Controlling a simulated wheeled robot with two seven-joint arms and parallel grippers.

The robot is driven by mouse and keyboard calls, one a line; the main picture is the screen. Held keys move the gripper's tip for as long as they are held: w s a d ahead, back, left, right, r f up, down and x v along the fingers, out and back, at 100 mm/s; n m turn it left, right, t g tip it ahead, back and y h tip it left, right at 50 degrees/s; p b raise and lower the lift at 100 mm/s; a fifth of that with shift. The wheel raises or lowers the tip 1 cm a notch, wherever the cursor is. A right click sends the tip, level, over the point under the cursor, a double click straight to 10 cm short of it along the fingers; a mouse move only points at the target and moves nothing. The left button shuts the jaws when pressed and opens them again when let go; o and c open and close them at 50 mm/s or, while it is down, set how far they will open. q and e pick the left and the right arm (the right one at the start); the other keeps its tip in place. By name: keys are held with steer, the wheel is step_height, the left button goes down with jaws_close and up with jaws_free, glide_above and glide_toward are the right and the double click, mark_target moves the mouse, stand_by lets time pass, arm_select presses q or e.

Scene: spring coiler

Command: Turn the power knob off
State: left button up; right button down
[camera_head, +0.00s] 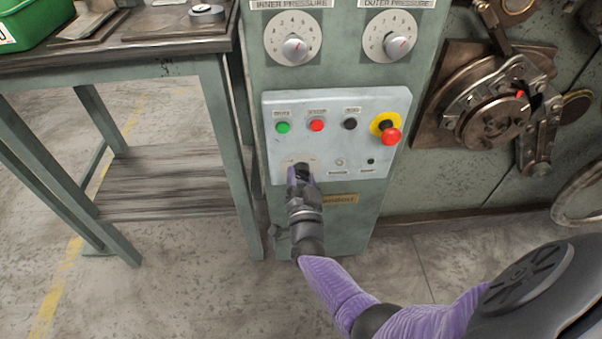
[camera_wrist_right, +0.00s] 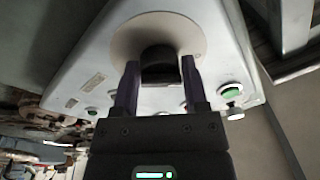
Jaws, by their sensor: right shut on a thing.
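The power knob (camera_wrist_right: 158,62) is a dark round knob on a pale disc, on the light grey control panel (camera_head: 340,110). In the head view the disc is at the panel's lower left, and my right gripper (camera_head: 301,170) covers most of the knob. In the right wrist view the two fingers of my right gripper (camera_wrist_right: 158,85) stand on either side of the knob, shut on it. The marks that would show the knob's setting cannot be read. My left gripper is not in view.
Above the knob are a green button (camera_head: 283,127), a red button (camera_head: 317,125), a black button (camera_head: 350,123) and a red mushroom button (camera_head: 391,136) on yellow. Two pressure dials (camera_head: 293,40) sit higher. A workbench (camera_head: 170,50) stands left; machine parts (camera_head: 495,115) are right.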

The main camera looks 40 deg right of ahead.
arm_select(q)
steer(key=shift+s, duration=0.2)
arm_select(e)
steer(key=shift+s+f, duration=0.1)
steer(key=shift+f, duration=0.1)
steer(key=c, duration=0.6)
jaws_free()
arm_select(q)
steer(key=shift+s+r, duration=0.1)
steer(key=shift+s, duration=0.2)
arm_select(e)
steer(key=o, duration=0.5)
steer(key=shift+r, duration=0.1)
steer(key=shift+c, duration=0.2)
arm_select(q)
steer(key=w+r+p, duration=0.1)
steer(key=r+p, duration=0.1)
steer(key=p, duration=0.1)
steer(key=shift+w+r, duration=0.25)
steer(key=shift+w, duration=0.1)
arm_select(e)
steer(key=v, duration=1)
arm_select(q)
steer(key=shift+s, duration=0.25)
